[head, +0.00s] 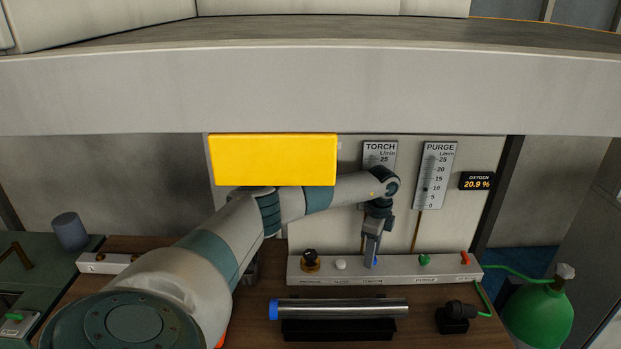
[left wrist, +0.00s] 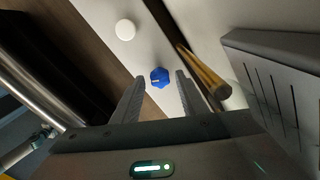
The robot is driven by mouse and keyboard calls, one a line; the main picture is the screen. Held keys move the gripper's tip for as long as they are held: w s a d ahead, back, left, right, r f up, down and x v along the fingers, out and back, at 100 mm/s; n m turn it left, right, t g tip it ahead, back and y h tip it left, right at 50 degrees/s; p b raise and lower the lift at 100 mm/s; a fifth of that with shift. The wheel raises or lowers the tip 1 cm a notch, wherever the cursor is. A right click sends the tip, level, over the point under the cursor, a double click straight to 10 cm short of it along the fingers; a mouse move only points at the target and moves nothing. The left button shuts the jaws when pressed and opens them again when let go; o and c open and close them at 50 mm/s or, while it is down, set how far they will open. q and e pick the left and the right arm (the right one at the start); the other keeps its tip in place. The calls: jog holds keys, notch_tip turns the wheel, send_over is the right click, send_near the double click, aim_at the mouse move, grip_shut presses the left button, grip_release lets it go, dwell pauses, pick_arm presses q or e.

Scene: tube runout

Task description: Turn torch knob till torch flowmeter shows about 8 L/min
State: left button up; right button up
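The blue torch knob (head: 375,261) sits on the front of the grey panel box (head: 340,275), above its torch label. In the left wrist view the blue knob (left wrist: 160,77) has a pale mark on its left side. My left gripper (head: 372,252) is at the knob; in the left wrist view its fingers (left wrist: 161,85) are open, one on each side of the knob with a gap. The torch flowmeter (head: 379,148) hangs on the wall; my left arm hides its lower scale, so its reading is hidden. My right gripper is out of view.
The purge flowmeter (head: 435,175) stands right of it, beside an oxygen display (head: 478,181) reading 20.9 %. A green knob (head: 424,260) and a red knob (head: 465,258) are right on the box. A steel tube (head: 340,308) lies in front. A yellow block (head: 273,160) is above my arm.

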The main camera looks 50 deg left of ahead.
pick_arm(q)
jog(key=shift+r+p, duration=0.6)
jog(key=shift+r, duration=0.35)
jog(key=shift+r+n+p, duration=0.1)
jog(key=shift+n+p, duration=0.4)
jog(key=shift+p, duration=0.15)
jog(key=shift+n+p, duration=0.3)
jog(key=shift+n, duration=0.1)
jog(key=shift+f, duration=0.2)
jog(key=shift+m+b, duration=0.3)
jog(key=shift+m, duration=0.6)
